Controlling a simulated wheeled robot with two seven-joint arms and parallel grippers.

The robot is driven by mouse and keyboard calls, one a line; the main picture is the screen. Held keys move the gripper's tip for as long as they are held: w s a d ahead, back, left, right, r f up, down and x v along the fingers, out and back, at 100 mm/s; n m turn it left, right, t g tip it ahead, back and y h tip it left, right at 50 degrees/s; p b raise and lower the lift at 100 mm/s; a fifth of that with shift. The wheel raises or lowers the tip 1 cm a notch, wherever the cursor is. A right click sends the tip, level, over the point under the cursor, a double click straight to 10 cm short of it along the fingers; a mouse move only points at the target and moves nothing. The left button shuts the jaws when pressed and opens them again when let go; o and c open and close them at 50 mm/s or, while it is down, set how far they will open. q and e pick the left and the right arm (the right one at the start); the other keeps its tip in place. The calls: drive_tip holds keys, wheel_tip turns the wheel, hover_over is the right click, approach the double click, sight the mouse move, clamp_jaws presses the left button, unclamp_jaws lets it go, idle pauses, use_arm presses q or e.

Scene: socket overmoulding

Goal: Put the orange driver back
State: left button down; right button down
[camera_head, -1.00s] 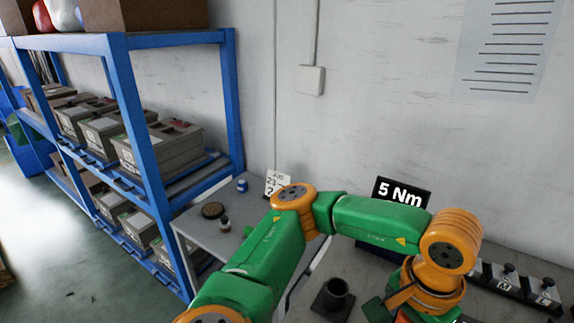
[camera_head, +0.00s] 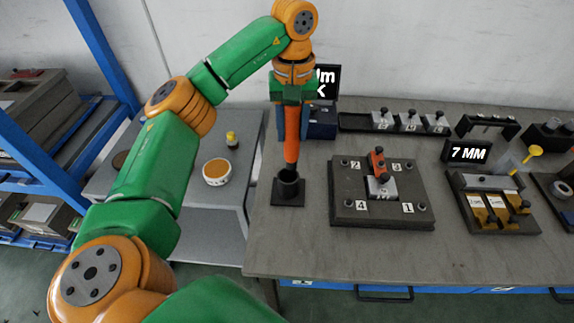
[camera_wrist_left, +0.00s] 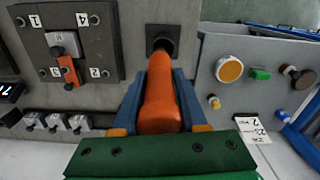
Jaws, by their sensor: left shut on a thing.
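The orange driver (camera_head: 291,135) hangs upright in my left gripper (camera_head: 291,118), which is shut on it. In the left wrist view the driver (camera_wrist_left: 160,100) lies between the two blue fingers (camera_wrist_left: 158,118). Straight below it stands the black holder (camera_head: 288,190), a short round cup on a square base. The driver's lower end is at the holder's mouth; how far it reaches inside I cannot tell. The holder (camera_wrist_left: 162,38) also shows in the left wrist view, in line with the driver's far end. My right gripper is not in view.
Right of the holder is a dark fixture plate (camera_head: 345,212) with numbered corners and a grey block. A box (camera_head: 322,122) and a sign are behind the driver. A side table (camera_head: 215,188) at left carries a round orange-topped tub (camera_head: 217,172). The bench front is clear.

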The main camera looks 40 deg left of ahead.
sight(288, 161)
use_arm(q)
drive_tip(key=f, duration=0.1)
drive_tip(key=f+b, duration=0.1)
drive_tip(key=f, duration=0.1)
drive_tip(key=a+f, duration=0.1)
drive_tip(key=f, duration=0.1)
drive_tip(key=shift+s+f+b, duration=0.1)
drive_tip(key=shift+s+b, duration=0.05)
drive_tip(key=shift+b, duration=0.2)
wheel_tip(288, 161, down, 4)
drive_tip(key=shift+d+f+p, duration=0.1)
drive_tip(key=shift+p, duration=0.5)
drive_tip(key=shift+f, duration=0.35)
drive_tip(key=shift+c, duration=2.2)
unclamp_jaws()
